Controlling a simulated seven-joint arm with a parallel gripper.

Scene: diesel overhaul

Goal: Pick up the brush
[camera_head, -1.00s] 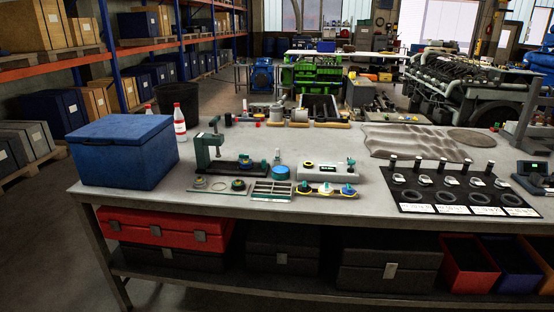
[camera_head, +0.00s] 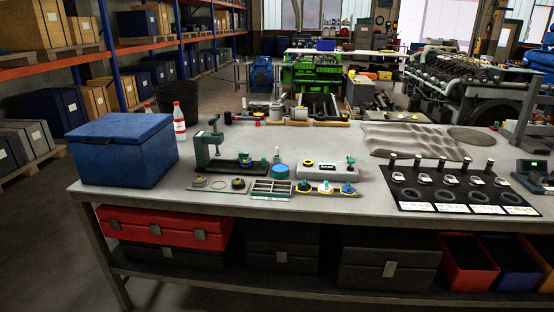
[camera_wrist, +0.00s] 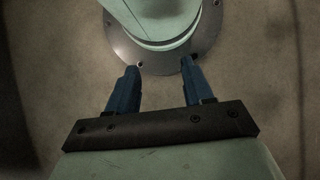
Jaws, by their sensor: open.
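I cannot pick out the brush with certainty in either view. Small items with tan strips (camera_head: 331,124) lie along the far edge of the workbench (camera_head: 225,284) in the head view, too small to tell apart. My gripper (camera_wrist: 159,66) shows in the wrist view with its two blue fingers apart and nothing between them. Below the fingers are bare floor and a round flange of my own body. My gripper does not show in the head view, so its place relative to the bench items cannot be told.
A blue box (camera_head: 122,150) and a bottle (camera_head: 179,121) stand at the bench's left. A green press (camera_head: 208,146), a parts tray (camera_head: 272,188) and a white block (camera_head: 327,171) sit mid-bench. A black gauge board (camera_head: 463,190) and grey mat (camera_head: 412,142) lie right. The front centre strip is clear.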

